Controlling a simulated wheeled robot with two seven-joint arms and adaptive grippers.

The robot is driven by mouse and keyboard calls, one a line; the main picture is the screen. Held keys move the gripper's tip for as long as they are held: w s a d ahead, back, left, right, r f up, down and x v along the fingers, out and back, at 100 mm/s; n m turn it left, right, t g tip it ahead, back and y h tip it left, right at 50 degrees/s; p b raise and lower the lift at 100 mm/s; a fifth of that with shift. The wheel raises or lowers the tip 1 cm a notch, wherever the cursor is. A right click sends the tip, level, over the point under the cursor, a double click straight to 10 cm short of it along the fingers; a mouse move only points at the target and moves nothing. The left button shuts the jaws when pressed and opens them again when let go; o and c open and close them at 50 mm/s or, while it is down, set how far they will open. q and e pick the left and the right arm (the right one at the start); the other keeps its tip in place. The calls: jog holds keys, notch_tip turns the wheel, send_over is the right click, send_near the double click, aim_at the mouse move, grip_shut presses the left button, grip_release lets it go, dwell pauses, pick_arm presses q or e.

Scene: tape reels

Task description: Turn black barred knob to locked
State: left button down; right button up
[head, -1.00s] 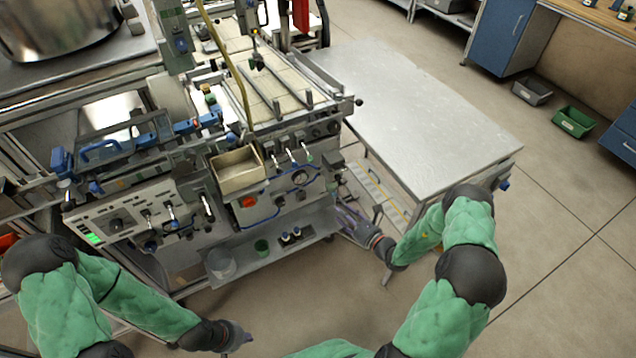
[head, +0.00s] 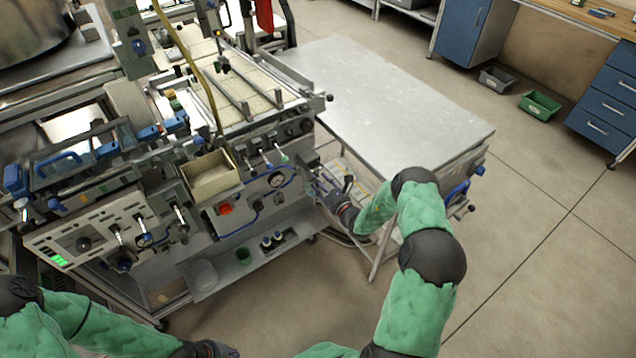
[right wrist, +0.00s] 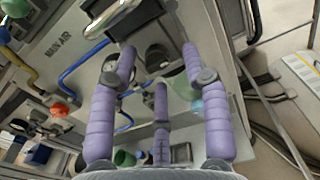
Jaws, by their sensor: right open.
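A dark rounded knob (right wrist: 158,60) shows in the right wrist view on the grey panel, beyond and between my right fingertips; I cannot make out its bar or its setting. My right gripper (right wrist: 160,52) is open, its purple fingers pointing at the panel with nothing clearly held. In the head view my right gripper (head: 320,186) is at the right end of the machine front and hides part of it.
A metal handle (right wrist: 112,16) and blue tubing (right wrist: 82,62) are near my right fingers, by the "MAIN AIR" label. A steel table (head: 390,100) stands right of the machine, close to my right arm. An open tan box (head: 211,176) sits on the machine front.

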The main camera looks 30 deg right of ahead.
jog(key=shift+w, duration=0.4)
jog(key=shift+c, duration=0.3)
grip_shut()
jog(key=shift+a, duration=0.1)
jog(key=shift+s+n, duration=0.1)
jog(key=shift+n, duration=0.2)
jog(key=shift+d+r+n+b, duration=0.1)
jog(key=shift+d+n, duration=0.05)
jog(key=shift+n, duration=2.7)
jog(key=shift+d+n+b, duration=0.1)
jog(key=shift+n+b, duration=0.05)
jog(key=shift+n, duration=2.75)
jog(key=shift+d+r+n+b, duration=0.1)
jog(key=shift+d+n, duration=0.05)
jog(key=shift+n, duration=2.7)
